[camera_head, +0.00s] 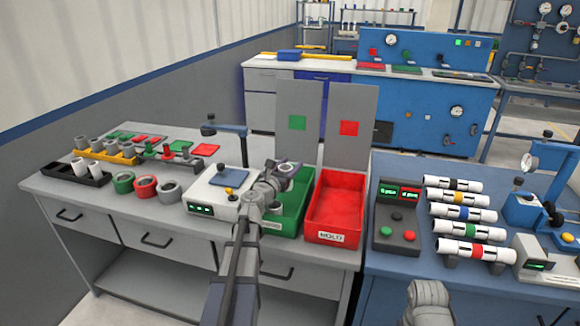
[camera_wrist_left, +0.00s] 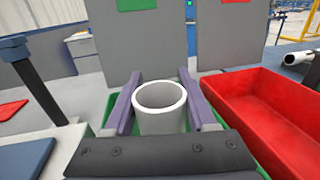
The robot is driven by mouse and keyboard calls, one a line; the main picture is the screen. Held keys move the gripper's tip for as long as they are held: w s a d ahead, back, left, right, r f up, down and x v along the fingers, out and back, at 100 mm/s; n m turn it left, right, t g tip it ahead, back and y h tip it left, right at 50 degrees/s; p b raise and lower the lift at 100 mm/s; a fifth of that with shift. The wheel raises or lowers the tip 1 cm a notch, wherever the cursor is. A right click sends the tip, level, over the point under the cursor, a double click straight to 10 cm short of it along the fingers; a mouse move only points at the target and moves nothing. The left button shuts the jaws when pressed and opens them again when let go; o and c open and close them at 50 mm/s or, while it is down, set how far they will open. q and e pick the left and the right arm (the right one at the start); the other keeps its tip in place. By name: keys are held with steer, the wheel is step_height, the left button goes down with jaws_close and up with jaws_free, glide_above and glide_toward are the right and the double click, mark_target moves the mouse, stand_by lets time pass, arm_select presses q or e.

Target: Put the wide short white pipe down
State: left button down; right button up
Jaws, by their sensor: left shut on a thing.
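My left gripper (camera_wrist_left: 160,110) is shut on a wide short white pipe (camera_wrist_left: 160,96), which stands upright between its two fingers. The pipe is above the green bin (camera_wrist_left: 252,171). In the head view the left gripper (camera_head: 289,170) is over the back part of the green bin (camera_head: 291,217), and only a little of the pipe shows between the fingers. Whether the pipe touches the bin floor cannot be told. A grey part of my right arm shows at the bottom of the head view, but its gripper fingers do not show.
A red bin (camera_head: 337,204) stands right beside the green one. Two grey panels with a green square (camera_head: 297,122) and a red square (camera_head: 349,128) rise behind. A white device (camera_head: 214,196) with a dark post is on the left. Several pipes and rings stand farther left.

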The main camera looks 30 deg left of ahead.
arm_select(q)
steer(key=shift+f, duration=0.3)
steer(key=shift+c, duration=1)
jaws_free()
steer(key=shift+r, duration=0.1)
steer(key=s+r+p, duration=0.1)
steer(key=s, duration=1.1)
steer(key=shift+d, duration=0.25)
steer(key=shift+r, duration=0.1)
